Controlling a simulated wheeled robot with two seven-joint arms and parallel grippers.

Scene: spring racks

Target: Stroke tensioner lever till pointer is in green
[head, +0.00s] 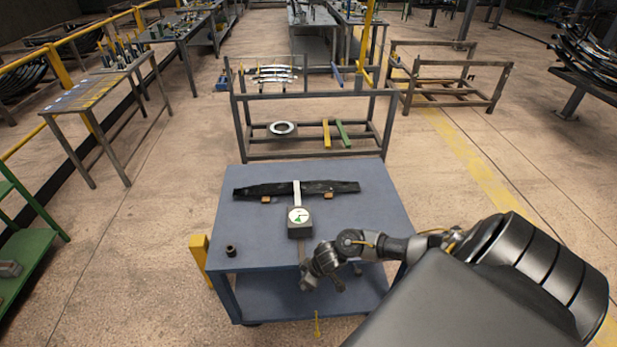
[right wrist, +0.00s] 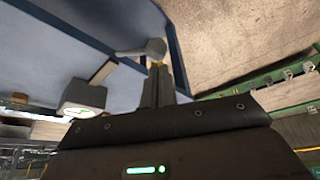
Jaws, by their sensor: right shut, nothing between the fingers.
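The tensioner (head: 299,229) is a dark box with a white round dial (head: 299,215) on the blue table. The dial has a green patch; its pointer is too small to read against it. A grey lever (head: 301,250) runs from the box toward the table's front edge. In the right wrist view the lever ends in a rounded knob (right wrist: 150,48), and the box (right wrist: 84,97) shows at left. My right gripper (head: 308,282) is at the front edge by the lever's end. Its fingers (right wrist: 158,72) are shut and empty, close to the knob; contact is unclear. My left gripper is out of view.
A dark leaf spring (head: 335,187) lies on blocks behind the tensioner, under a pale strap. A small dark cylinder (head: 231,250) stands at the table's left front. The blue table (head: 375,215) is clear at right. A metal rack (head: 310,95) stands behind it.

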